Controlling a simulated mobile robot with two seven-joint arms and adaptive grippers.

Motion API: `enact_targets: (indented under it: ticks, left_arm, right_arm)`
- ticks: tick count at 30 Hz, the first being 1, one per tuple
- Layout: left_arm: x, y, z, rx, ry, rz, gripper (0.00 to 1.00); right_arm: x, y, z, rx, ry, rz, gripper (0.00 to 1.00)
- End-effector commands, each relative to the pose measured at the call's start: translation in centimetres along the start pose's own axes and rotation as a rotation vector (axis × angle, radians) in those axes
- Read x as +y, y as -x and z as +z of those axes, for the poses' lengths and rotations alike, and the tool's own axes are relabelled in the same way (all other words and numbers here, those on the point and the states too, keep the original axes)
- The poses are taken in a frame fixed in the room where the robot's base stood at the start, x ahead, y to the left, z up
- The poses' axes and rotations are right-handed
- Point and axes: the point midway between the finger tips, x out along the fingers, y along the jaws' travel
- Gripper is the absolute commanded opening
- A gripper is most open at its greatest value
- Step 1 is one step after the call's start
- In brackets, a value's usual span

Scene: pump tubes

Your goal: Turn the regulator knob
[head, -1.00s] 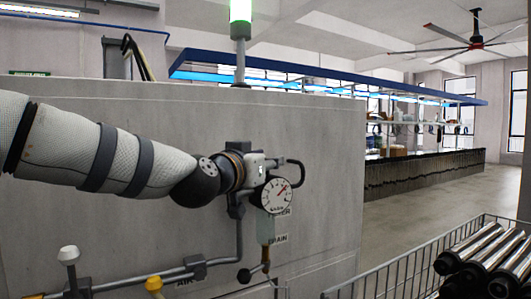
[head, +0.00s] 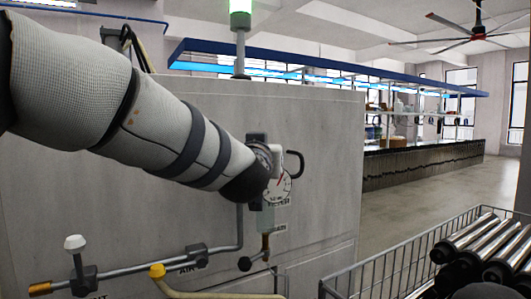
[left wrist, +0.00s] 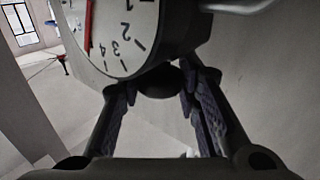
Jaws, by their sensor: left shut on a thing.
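The regulator knob (left wrist: 158,82) is a dark round piece just below the gauge in the left wrist view. My left gripper (left wrist: 156,92) is shut on it, one finger on either side. The pressure gauge (head: 276,188) has a white dial and a red needle. It is partly covered by my arm in the head view and large at the top of the left wrist view (left wrist: 115,30). In the head view my left arm's end hides the knob and the fingers. My right gripper is not in view.
A grey panel (head: 95,195) stands behind the regulator. A wire basket (head: 390,270) with metal cylinders (head: 480,245) stands at lower right.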

Motion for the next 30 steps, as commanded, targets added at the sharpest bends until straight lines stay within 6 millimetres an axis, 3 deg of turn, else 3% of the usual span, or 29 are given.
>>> enact_targets:
  ticks: [2, 3, 5, 16, 24, 30]
  left_arm:
    - [0.0, 0.0, 0.0, 0.000, 0.000, 0.000, 0.02]
    - [0.0, 0.0, 0.0, 0.000, 0.000, 0.000, 0.37]
    - [0.0, 0.0, 0.0, 0.000, 0.000, 0.000, 0.50]
    - [0.0, 0.7, 0.0, 0.000, 0.000, 0.000, 0.50]
    - [0.0, 7.5, -0.1, 0.001, -0.002, 0.002, 0.50]
    - [-0.1, 11.2, 0.1, -0.003, 0.006, 0.002, 0.50]
  right_arm:
    - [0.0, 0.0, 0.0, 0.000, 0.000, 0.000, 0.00]
    - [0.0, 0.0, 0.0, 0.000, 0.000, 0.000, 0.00]
    - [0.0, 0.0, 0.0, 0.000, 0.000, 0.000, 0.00]
    - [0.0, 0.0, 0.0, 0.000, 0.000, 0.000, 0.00]
    - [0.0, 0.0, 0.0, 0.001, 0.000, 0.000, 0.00]
    - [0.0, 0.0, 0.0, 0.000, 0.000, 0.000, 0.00]
